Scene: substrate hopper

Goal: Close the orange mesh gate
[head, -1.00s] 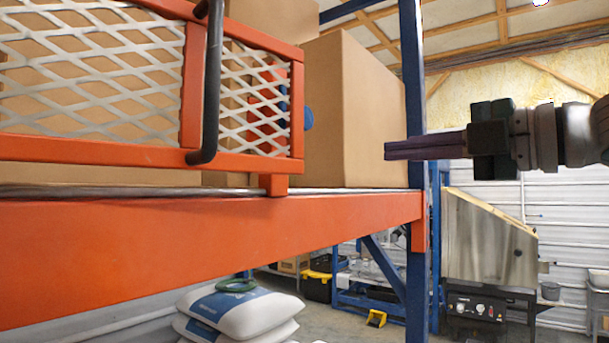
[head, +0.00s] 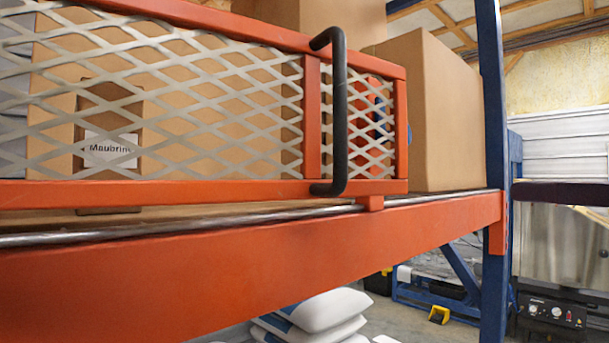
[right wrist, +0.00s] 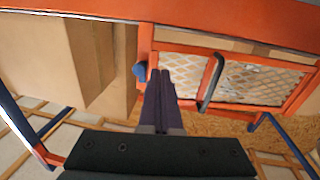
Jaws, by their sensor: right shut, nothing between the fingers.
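The orange mesh gate (head: 312,118) is an orange frame with pale diamond mesh, standing along the front of the shelf. Its black bar handle (head: 340,120) is near its right end. Between that end and the blue upright a gap shows a cardboard box. My right gripper (head: 516,192) shows only as dark fingers at the right edge, right of the upright and apart from the gate in the picture. In the right wrist view its fingers (right wrist: 160,78) are shut and empty, beside the gate's end frame and left of the handle (right wrist: 211,82). My left gripper is out of view.
An orange beam (head: 250,245) with a metal rail runs under the gate to the blue upright (head: 492,150). Cardboard boxes (head: 440,110) stand behind the mesh and in the gap. White sacks (head: 320,312) lie below. A blue part (right wrist: 140,72) sits near the fingers.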

